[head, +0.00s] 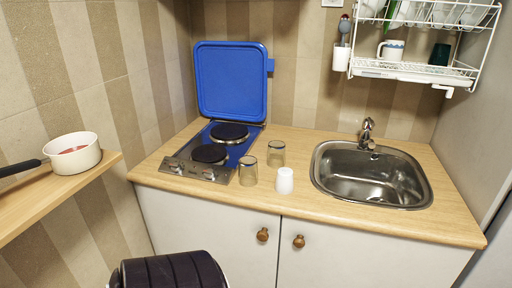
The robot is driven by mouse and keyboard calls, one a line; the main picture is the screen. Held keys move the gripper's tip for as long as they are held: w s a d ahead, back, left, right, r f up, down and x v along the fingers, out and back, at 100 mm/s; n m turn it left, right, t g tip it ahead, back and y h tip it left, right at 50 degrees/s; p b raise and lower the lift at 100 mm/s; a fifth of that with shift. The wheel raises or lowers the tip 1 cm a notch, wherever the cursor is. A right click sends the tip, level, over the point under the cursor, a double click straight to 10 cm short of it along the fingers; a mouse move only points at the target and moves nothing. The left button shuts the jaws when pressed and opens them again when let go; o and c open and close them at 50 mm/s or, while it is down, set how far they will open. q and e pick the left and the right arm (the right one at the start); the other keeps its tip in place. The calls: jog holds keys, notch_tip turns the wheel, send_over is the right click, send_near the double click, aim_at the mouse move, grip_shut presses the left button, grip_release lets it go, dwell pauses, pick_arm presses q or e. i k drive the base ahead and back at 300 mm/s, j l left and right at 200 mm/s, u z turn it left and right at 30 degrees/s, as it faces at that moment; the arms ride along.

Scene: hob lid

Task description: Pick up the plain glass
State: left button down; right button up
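Two clear glasses stand upright on the wooden worktop, just right of the hob. The nearer clear glass (248,171) is beside the hob's right front edge. The farther clear glass (276,153) is behind it and to the right. Both look plain with a darker rim, and I cannot tell them apart by pattern. A small white cup (285,181) stands close by, to the right of the nearer glass and in front of the farther one. Neither of my grippers is in view.
The blue hob lid (231,82) stands open behind the two-plate hob (190,166). A steel sink (371,178) is at right, under a dish rack (415,70). A white pan (72,153) sits on the left shelf (62,194). Free worktop lies between cup and sink.

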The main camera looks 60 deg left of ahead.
aim_at(248, 166)
jog(key=u, duration=0.4)
jog(key=j+u, duration=0.1)
jog(key=u, duration=0.75)
jog(key=i+u, duration=0.1)
jog(key=u, duration=0.7)
